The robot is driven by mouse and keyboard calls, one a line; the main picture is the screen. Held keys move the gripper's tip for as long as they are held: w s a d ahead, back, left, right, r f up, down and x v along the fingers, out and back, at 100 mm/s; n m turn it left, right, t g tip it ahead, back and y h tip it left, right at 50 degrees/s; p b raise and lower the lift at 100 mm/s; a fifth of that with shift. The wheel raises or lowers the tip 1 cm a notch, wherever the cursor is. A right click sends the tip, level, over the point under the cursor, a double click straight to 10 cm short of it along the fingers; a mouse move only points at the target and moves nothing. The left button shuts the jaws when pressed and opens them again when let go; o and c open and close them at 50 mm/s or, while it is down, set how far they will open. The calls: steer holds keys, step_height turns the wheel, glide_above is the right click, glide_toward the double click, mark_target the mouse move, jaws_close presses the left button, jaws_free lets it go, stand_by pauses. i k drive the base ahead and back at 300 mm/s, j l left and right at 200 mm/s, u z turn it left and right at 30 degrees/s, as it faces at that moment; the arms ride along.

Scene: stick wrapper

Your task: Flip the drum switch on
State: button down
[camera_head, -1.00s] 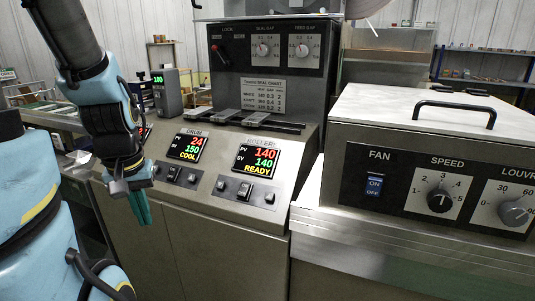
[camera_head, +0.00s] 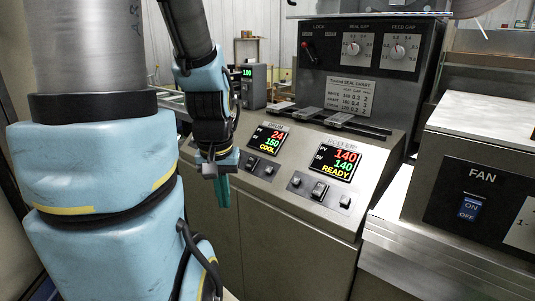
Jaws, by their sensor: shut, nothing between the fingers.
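The drum display (camera_head: 267,139) on the sloping console reads 24 over 150 with COOL in yellow. Below it is a small control plate with the dark drum switch (camera_head: 252,163); its position is too small to tell. My gripper (camera_head: 222,192) has teal fingers, which are shut and empty and point down. It hangs in front of the console, to the left of and lower than the drum switch in the picture. My wrist hides the left part of the drum control plate. I see no contact with the switch.
The roller display (camera_head: 334,160) reads 140 over 140, READY, with its own switch (camera_head: 319,190) below. A metal bar assembly (camera_head: 335,121) lies along the console's top. A fan box with a blue switch (camera_head: 470,209) stands at right. The area before the console's front looks clear.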

mark_target(250, 165)
steer(key=j+u, duration=0.2)
steer(key=u, duration=0.15)
steer(key=j+u, duration=0.2)
steer(key=u, duration=0.15)
steer(key=j+u, duration=0.2)
steer(key=u, duration=0.2)
